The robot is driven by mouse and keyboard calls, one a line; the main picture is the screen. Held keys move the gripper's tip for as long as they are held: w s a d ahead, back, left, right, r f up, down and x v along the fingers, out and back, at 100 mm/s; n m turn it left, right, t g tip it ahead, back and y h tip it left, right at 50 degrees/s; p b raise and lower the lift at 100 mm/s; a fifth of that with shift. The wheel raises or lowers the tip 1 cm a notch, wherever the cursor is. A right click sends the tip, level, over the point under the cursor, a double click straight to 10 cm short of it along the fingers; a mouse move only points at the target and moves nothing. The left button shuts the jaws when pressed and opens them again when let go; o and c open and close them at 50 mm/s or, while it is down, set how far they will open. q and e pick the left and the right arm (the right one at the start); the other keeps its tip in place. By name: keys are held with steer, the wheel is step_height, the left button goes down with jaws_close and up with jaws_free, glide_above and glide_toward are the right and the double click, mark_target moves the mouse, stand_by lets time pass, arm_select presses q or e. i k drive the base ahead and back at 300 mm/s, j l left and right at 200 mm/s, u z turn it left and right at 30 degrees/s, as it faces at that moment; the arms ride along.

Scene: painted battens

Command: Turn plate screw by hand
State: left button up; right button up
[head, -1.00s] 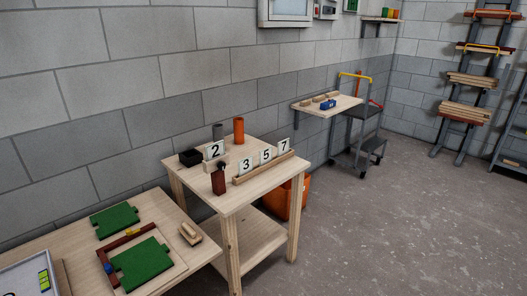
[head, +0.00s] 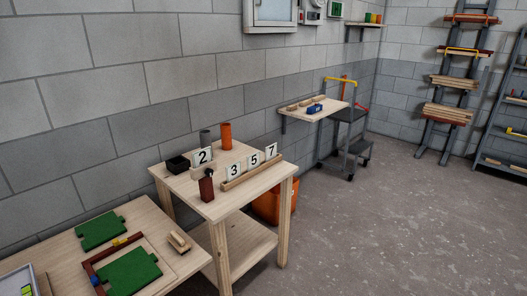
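I cannot pick out a plate screw for certain in the head view. Number plates stand on the small wooden table (head: 240,196): plate 2 (head: 203,156) is at the back left, and plates 3 (head: 234,171), 5 (head: 254,161) and 7 (head: 271,151) stand in a row on a wooden rail (head: 250,173). A dark red upright block (head: 206,189) with a small dark top stands in front of plate 2. Neither of my grippers is in view.
A lower workbench (head: 190,262) at the left holds green boards (head: 131,272) and a wooden brush-like block (head: 179,242). A black box (head: 177,164) and an orange cylinder (head: 226,136) stand on the small table. The floor at right is clear.

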mark_target(209, 172)
steer(key=i+u, duration=0.2)
steer(key=i, duration=0.3)
steer(key=i+u, duration=0.2)
steer(key=i, duration=0.3)
steer(key=i+u, duration=0.25)
steer(key=i, duration=0.25)
steer(key=i+l+u, duration=0.2)
steer(key=i, duration=0.3)
